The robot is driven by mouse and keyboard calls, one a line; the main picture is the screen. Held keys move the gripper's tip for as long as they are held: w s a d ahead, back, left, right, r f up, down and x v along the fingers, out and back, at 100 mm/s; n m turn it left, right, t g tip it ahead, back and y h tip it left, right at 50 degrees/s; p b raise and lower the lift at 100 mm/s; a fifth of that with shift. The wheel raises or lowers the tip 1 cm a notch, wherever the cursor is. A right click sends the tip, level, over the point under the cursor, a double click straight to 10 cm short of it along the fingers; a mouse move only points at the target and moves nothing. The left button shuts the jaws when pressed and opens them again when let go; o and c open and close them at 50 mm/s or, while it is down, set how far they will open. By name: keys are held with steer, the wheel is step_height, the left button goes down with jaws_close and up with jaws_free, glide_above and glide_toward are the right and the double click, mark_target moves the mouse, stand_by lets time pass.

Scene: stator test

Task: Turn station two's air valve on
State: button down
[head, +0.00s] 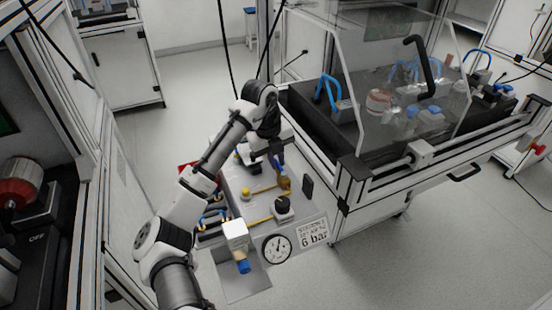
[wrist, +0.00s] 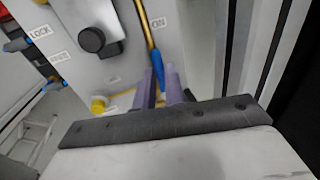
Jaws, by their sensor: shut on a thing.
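Station two's air panel (head: 232,181) stands below my arm in the head view. The air valve's blue handle (wrist: 156,66) shows in the wrist view at the end of a brass-coloured rod (wrist: 145,25), roughly in line with it. An ON label (wrist: 158,22) is just right of the rod. My gripper (wrist: 164,86) has its purple fingers shut on the blue handle, and they hide its lower end. In the head view my gripper (head: 277,163) is over the panel's far part, by the brass valve body (head: 284,184).
A black knob (head: 282,204), a yellow knob (head: 245,193), a pressure gauge (head: 277,248) and a 6 bar sign (head: 312,233) are on the panel. A bench with a clear guard (head: 395,75) stands close on the right. The floor in front is clear.

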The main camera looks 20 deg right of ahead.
steer(key=c, duration=1.5)
jaws_free()
steer(key=a+r, duration=0.1)
steer(key=r, duration=0.8)
steer(key=a+r, duration=0.1)
steer(key=r, duration=0.3)
steer(key=shift+a+r, duration=0.25)
steer(key=shift+a, duration=0.1)
steer(key=shift+s, duration=0.1)
